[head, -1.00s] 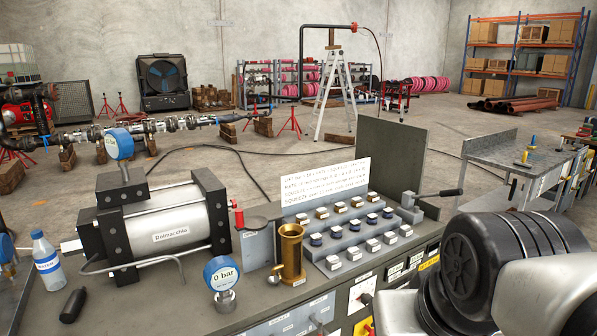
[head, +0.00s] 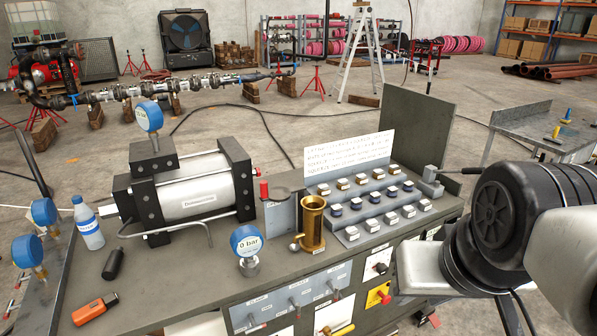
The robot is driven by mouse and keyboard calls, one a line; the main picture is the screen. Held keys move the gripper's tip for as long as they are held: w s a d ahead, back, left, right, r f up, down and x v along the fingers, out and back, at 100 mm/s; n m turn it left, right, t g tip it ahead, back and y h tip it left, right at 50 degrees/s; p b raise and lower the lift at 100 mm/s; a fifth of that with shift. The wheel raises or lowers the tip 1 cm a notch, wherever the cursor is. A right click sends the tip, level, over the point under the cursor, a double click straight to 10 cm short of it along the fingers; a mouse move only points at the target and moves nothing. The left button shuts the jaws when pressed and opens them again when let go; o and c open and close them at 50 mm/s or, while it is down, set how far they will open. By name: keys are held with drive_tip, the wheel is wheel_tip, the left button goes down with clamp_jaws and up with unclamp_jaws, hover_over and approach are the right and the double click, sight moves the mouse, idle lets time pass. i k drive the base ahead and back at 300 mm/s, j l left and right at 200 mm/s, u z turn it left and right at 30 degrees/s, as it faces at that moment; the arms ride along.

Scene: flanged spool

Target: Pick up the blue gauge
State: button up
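A blue gauge (head: 246,241) marked "0 bar" stands upright on a metal fitting near the front of the workbench. Another blue gauge (head: 149,116) sits on top of the pump. Two more blue gauges, an upper one (head: 44,211) and a lower one (head: 27,250), stand at the left edge. My arm's black and grey links fill the right side, over the right end of the bench. My gripper is not in view, so whether it is open or shut does not show.
A brass cup (head: 312,222) stands right of the "0 bar" gauge, before a stepped rack (head: 350,210) of small blocks. A silver pump (head: 195,185), water bottle (head: 88,224), black handle (head: 113,264) and orange tool (head: 95,309) are to the left. Bench top between is clear.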

sight(248, 241)
drive_tip(key=i+j+u, duration=0.65)
drive_tip(key=i, duration=0.2)
